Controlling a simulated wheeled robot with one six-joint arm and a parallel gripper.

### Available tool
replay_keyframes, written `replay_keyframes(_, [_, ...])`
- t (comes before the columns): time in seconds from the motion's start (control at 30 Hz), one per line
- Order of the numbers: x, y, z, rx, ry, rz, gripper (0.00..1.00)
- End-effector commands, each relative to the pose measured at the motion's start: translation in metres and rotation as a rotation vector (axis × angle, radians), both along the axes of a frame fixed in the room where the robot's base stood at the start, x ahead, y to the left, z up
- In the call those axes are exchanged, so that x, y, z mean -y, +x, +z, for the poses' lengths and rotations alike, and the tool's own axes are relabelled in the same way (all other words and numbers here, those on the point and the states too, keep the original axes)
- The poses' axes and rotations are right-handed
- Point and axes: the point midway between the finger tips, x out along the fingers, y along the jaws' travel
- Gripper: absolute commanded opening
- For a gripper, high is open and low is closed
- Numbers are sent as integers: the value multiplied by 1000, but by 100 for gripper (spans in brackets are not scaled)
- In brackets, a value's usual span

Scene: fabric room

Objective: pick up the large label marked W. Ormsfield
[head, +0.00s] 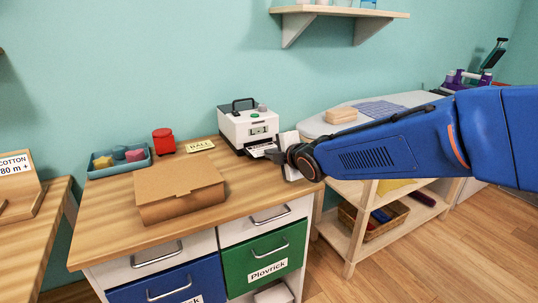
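No label that I can read as W. Ormsfield shows in the head view. A white label printer (250,125) with a dark handle and a small green display stands at the back right of the wooden desk. A pale strip, perhaps a label (263,149), shows at its front slot; any writing on it is too small to read. My gripper (272,153) is right at the printer's front, beside this strip. Its fingers are small, dark and partly hidden, so I cannot tell whether they are open or touch the strip.
A brown cardboard box (178,190) lies on the desk (110,225). Behind it are a blue tray (97,170) of coloured pieces, a red container (163,141) and a small lettered card (200,146). A green Plovrick drawer (262,255) is below. An ironing board (312,124) stands at right.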

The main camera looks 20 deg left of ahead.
Motion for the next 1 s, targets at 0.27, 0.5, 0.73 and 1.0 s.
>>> replay_keyframes(0.27, [1,-1,-5,-6,-8,-1,0])
replay_keyframes(0.5, [1,-1,16,-4,-7,0,0])
replay_keyframes(0.73, [1,0,22,-4,-6,-1,0])
replay_keyframes(1.0, [11,-9,27,-3,-4,0,0])
